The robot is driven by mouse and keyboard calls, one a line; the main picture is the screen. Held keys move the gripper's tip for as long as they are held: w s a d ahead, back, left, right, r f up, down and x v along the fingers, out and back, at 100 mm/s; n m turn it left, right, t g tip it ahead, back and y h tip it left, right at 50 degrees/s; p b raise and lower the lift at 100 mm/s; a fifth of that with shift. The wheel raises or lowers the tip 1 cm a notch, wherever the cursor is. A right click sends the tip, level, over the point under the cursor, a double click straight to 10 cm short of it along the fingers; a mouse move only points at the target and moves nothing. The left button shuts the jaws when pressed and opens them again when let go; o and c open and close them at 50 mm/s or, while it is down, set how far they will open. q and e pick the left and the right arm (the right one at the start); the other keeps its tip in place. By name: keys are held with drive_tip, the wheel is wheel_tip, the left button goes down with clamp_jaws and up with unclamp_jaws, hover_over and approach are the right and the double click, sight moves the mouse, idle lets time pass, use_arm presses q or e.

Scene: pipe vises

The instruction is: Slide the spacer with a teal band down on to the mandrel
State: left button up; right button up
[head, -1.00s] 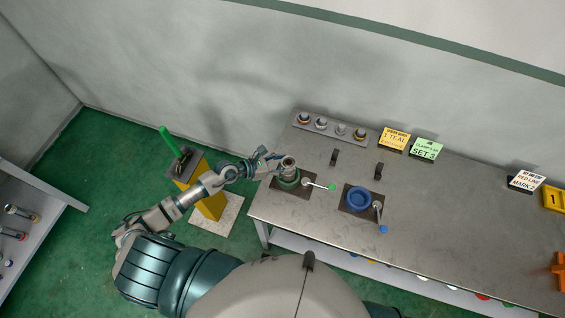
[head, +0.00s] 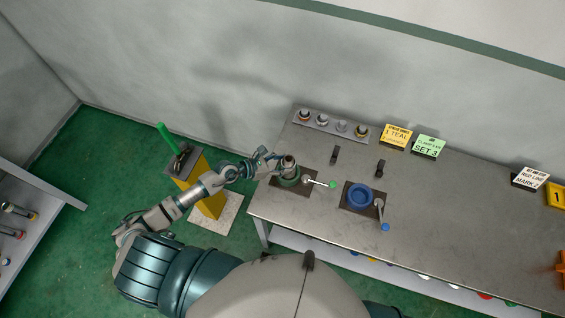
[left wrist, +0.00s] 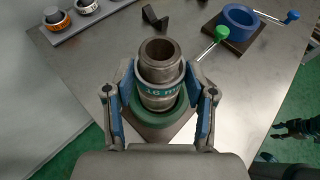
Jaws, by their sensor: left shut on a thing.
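The spacer (left wrist: 177,75) is a metal sleeve with a teal band carrying partly hidden lettering. It sits upright between the blue pads of my left gripper (left wrist: 159,92), which is shut on it. In the head view the left gripper (head: 277,162) is at the left end of the bench. A narrower hollow metal tube, seemingly the mandrel (left wrist: 160,52), sticks up out of the spacer's top, so the spacer appears to be around it. Below is a green ring vise (left wrist: 158,118); I cannot tell whether the spacer touches it.
A blue vise (head: 359,195) with a blue-tipped handle stands to the right. The green-tipped handle (head: 320,183) sticks out beside the green vise. A rack (head: 331,126) with several banded spacers is at the back. Signs (head: 397,138) stand behind. The bench's middle is clear.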

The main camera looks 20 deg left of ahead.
use_arm(q)
drive_tip(key=shift+f+b, duration=0.6)
drive_tip(key=shift+f, duration=0.2)
drive_tip(key=o, duration=1.1)
drive_tip(key=shift+o, duration=0.2)
drive_tip(key=v, duration=1.2)
drive_tip(key=shift+a, duration=0.1)
